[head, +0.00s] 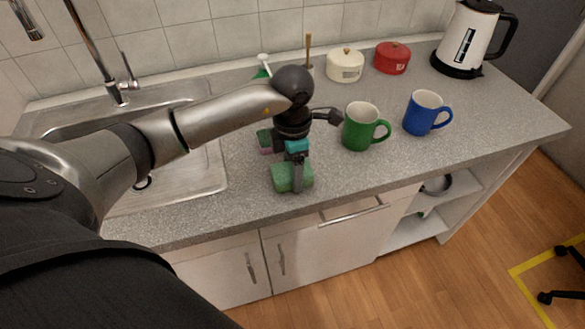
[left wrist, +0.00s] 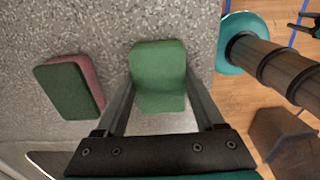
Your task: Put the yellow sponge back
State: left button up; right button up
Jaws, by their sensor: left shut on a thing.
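My left gripper (head: 293,184) is shut on a sponge (head: 306,176) near the front edge of the counter, right of the sink. The sponge's visible faces are green, and no yellow shows on it. In the left wrist view the held sponge (left wrist: 158,75) sits between the two fingers. I cannot tell whether it touches the counter. A second sponge, green with a pink layer (left wrist: 72,86), lies apart to the left in that view. In the head view this pink-and-green sponge (head: 264,141) is partly hidden behind my gripper. My right gripper is in neither view.
The steel sink (head: 190,170) is on the left, partly behind my arm. A green mug (head: 358,128) and a blue mug (head: 420,115) stand right of my gripper. A cream pot (head: 345,66), a red pot (head: 392,58) and a kettle (head: 468,40) stand behind. The counter's front right is clear.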

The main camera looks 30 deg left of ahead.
pick_arm(q)
jog(key=shift+f, duration=0.15)
jog(key=o, duration=1.2)
jog(key=shift+r, duration=0.5)
notch_tip(320, 180, up, 12)
jog(key=shift+f+p, duration=0.25)
jog(key=shift+p, duration=0.15)
